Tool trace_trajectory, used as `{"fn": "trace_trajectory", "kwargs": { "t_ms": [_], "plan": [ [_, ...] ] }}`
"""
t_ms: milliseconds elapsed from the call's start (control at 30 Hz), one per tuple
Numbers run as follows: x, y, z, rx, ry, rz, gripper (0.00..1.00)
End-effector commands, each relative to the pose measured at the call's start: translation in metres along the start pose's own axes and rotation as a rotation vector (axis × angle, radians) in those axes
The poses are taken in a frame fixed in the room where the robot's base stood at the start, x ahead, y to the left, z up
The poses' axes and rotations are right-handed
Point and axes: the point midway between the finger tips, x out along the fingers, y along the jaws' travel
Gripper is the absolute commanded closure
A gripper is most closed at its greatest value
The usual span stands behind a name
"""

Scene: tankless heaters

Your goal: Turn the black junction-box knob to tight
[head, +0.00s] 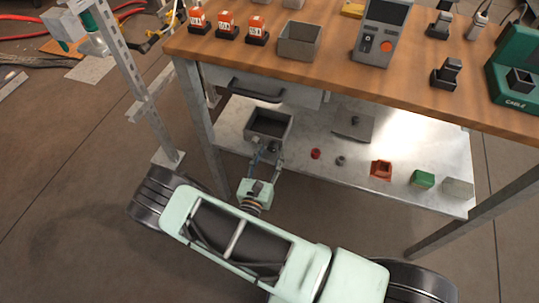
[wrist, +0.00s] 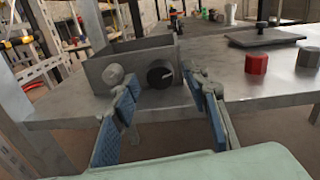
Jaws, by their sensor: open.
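The junction box is an open-topped grey box (wrist: 134,54) on the metal lower shelf, near its front edge. It also shows in the head view (head: 288,131). On its front face is the round black knob (wrist: 159,75) with a short white mark pointing right. A pale grey knob (wrist: 113,75) sits to its left. My gripper (wrist: 163,86) is open, with blue-padded fingers pointing at the box. The black knob lies between the fingers in the wrist view; no contact shows. In the head view my gripper (head: 266,165) is at the shelf's front edge, below the box.
A red knob (wrist: 257,63) and a grey one (wrist: 308,58) stand right of the box. Farther right are an orange-red part (head: 381,169) and a green block (head: 422,179). A dark plate (head: 353,128) lies behind. The wooden tabletop (head: 300,80) overhangs the shelf.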

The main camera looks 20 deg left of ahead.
Motion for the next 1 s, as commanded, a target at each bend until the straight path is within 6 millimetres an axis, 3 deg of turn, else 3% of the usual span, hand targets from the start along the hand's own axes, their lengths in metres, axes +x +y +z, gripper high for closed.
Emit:
{"fn": "trace_trajectory", "kwargs": {
  "t_ms": [167,567,767,1000],
  "plan": [
    [-0.0001,0.0003,0.0001,0.0,0.0,0.0,0.58],
    [-0.0004,0.0002,0.0,0.0,0.0,0.0,1.0],
    [-0.0005,0.0001,-0.0001,0.054,-0.003,0.0,1.0],
    [-0.0007,-0.0001,-0.0011,0.276,-0.013,-0.001,1.0]
  ]
}}
